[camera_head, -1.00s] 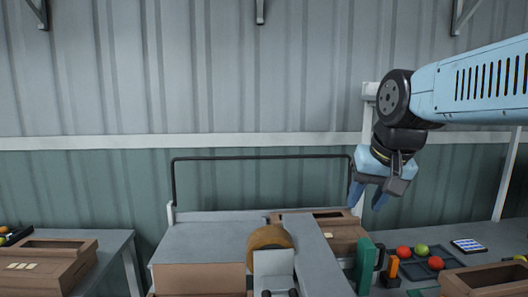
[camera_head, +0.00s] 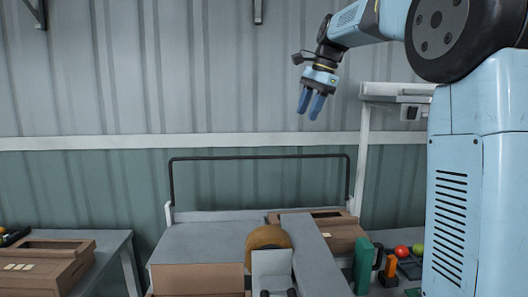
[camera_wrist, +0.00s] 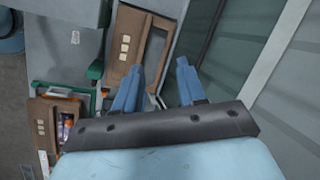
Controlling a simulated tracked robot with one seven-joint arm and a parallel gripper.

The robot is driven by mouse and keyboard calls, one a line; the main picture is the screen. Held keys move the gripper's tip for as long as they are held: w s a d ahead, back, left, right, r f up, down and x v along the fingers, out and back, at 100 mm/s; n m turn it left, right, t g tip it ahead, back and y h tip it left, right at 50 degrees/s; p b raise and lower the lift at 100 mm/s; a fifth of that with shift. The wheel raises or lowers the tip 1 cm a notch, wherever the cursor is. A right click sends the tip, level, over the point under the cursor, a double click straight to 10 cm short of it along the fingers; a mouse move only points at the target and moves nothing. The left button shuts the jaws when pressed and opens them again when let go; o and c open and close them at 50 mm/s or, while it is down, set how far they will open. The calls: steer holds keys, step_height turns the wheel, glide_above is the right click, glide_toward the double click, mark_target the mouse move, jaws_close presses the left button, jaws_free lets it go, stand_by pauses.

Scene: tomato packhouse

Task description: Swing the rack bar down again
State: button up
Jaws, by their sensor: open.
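The rack bar (camera_head: 260,157) is a thin black frame. It stands upright along the back edge of the grey bench (camera_head: 205,242), in front of the wall. My gripper (camera_head: 311,112) is open and empty, fingers pointing down. In the head view it is above the bar's right half and apart from it. The wrist view shows its two blue fingers (camera_wrist: 158,68) spread, with nothing between them.
A brown tape roll (camera_head: 267,238) and brown cartons (camera_head: 340,238) are on the bench. A green holder (camera_head: 363,266) is at its right end. A side table (camera_head: 112,248) with a carton is at left. A pale post (camera_head: 362,160) stands right of the bar.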

steer(key=w+a+f+m+g+y, duration=0.1)
steer(key=w+a+f+m+g, duration=0.15)
steer(key=w, duration=0.65)
steer(key=w+a+f+m+g, duration=0.15)
steer(key=w+a+m, duration=0.25)
steer(key=w, duration=0.4)
steer(key=shift+t, duration=0.5)
steer(key=x, duration=1.3)
steer(key=shift+a, duration=0.15)
steer(key=shift+c, duration=0.3)
jaws_close()
steer(key=shift+r, duration=0.1)
steer(key=shift+w, duration=0.1)
